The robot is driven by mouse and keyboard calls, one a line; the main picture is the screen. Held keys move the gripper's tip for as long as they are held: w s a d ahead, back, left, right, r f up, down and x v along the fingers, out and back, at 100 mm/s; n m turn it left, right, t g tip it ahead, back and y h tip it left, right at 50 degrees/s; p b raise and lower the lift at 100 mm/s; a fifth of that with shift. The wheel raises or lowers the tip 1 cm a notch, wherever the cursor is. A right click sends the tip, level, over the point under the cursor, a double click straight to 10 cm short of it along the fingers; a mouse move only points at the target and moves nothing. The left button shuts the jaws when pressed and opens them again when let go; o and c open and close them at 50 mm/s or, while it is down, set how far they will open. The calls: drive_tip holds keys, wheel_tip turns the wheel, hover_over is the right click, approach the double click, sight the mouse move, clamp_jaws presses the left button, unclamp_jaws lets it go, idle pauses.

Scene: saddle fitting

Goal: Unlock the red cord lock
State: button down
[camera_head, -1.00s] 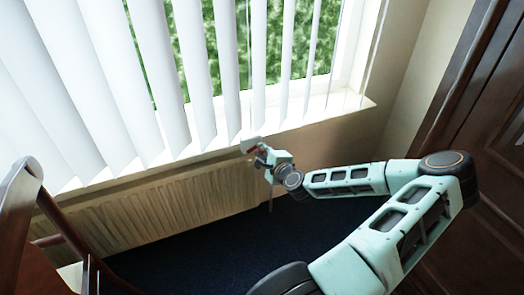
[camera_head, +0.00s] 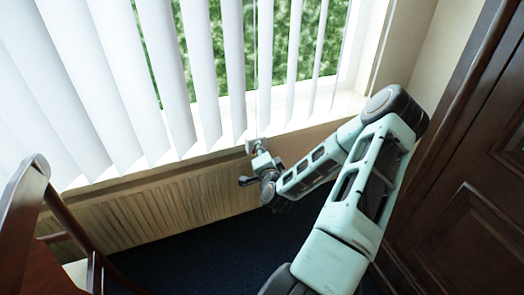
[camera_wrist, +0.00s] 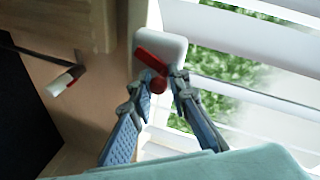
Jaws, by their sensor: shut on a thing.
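The red cord lock is a red lever (camera_wrist: 151,62) with a round red knob on a white rounded housing (camera_wrist: 172,45), seen in the wrist view. The housing shows only as a small pale patch (camera_head: 250,145) at the sill edge in the head view. My gripper (camera_wrist: 167,76) has its two fingertips at the lever, with the red knob between them, and is shut on it. The fingertips hide part of the lever and housing. In the head view my gripper (camera_head: 257,149) is too small to show the grip.
White vertical blinds (camera_head: 170,80) hang close above the lock. A radiator (camera_head: 150,215) stands below the sill. A wooden chair (camera_head: 35,200) is at left and a dark wood panel (camera_head: 480,180) at right.

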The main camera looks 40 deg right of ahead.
drive_tip(key=shift+w+a+r, duration=0.15)
drive_tip(key=shift+w, duration=0.05)
idle(0.4)
drive_tip(key=c, duration=2.1)
unclamp_jaws()
drive_tip(key=shift+o, duration=1.1)
drive_tip(key=v, duration=0.7)
drive_tip(key=shift+s, duration=0.25)
drive_tip(key=shift+a, duration=0.1)
